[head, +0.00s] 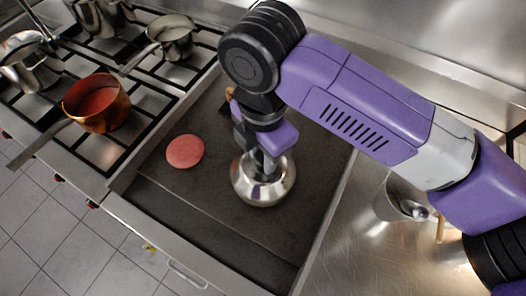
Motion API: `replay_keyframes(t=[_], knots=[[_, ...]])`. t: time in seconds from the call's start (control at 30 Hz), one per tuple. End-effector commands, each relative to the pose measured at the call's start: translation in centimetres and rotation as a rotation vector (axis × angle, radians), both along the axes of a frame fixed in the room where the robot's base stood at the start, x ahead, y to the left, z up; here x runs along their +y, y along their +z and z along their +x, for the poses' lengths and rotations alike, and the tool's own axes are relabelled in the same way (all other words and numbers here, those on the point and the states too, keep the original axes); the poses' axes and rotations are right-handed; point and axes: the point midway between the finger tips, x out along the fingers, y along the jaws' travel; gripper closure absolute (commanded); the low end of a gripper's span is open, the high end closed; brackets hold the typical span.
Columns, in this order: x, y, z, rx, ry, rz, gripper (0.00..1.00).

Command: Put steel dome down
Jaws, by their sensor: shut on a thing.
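The steel dome (264,190) is a shiny rounded metal cover in the middle of the head view, over the dark griddle plate (210,215). My gripper (264,165) points down from above and is shut on the top of the dome. The fingertips and the dome's handle are mostly hidden by the gripper body. The dome looks roughly level. I cannot tell whether its rim touches the plate or hangs just above it.
A round pinkish patty (185,151) lies on the griddle left of the dome. A copper pan (97,104) and steel pots (172,37) stand on the gas hob at left. A metal container with utensils (394,200) stands on the steel counter at right. The griddle's front is clear.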

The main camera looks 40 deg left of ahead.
Motion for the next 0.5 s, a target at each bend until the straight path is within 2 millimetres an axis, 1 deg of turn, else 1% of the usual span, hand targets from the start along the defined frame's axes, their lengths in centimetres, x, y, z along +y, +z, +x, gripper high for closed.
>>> replay_keyframes(t=[0.07, 0.27, 0.5], knots=[[-0.01, -0.35, 0.02, -0.001, 0.000, 0.000, 1.00], [0.01, -0.35, 0.03, -0.001, 0.000, 0.000, 1.00], [0.01, -0.96, 0.05, -0.001, -0.001, 0.001, 1.00]])
